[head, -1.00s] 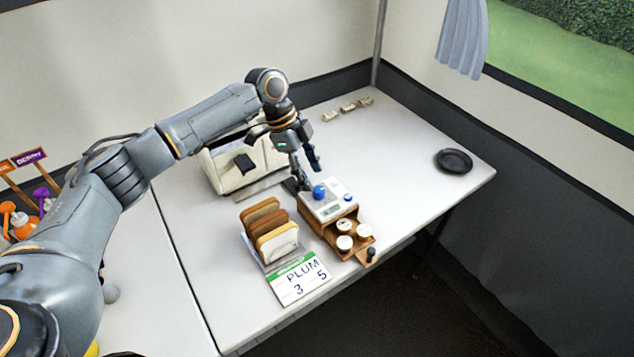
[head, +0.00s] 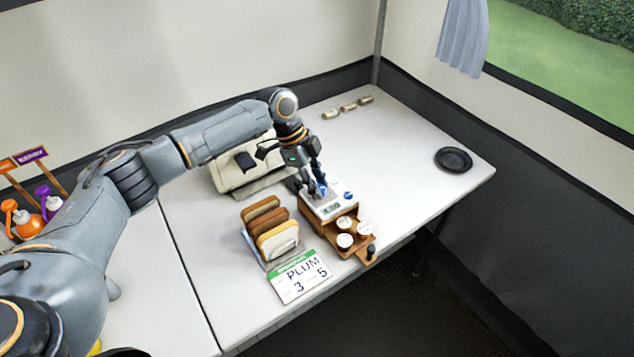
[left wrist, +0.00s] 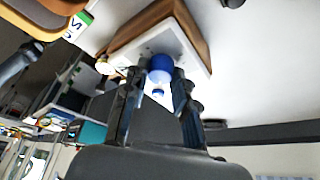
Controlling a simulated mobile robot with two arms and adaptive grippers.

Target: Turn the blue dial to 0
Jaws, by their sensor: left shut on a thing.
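The blue dial (left wrist: 160,66) sits on the white top plate (left wrist: 187,52) of a small wooden box. In the left wrist view it lies between my left gripper's two fingers (left wrist: 155,88), which are closed on its sides. In the head view my left gripper (head: 317,189) reaches down onto the box from above, and only a bit of blue shows between the fingers. A small display (head: 331,209) is on the plate's near side; its reading is too small to make out. The dial's marks are not readable. My right gripper is not in view.
The box's open drawer (head: 357,248) holds several white-capped jars. A rack of bread slices (head: 270,228) and a "PLUM 3 5" card (head: 300,276) stand to the left and front. A cream toaster (head: 235,172) is behind. A black dish (head: 453,159) lies right; the table between is clear.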

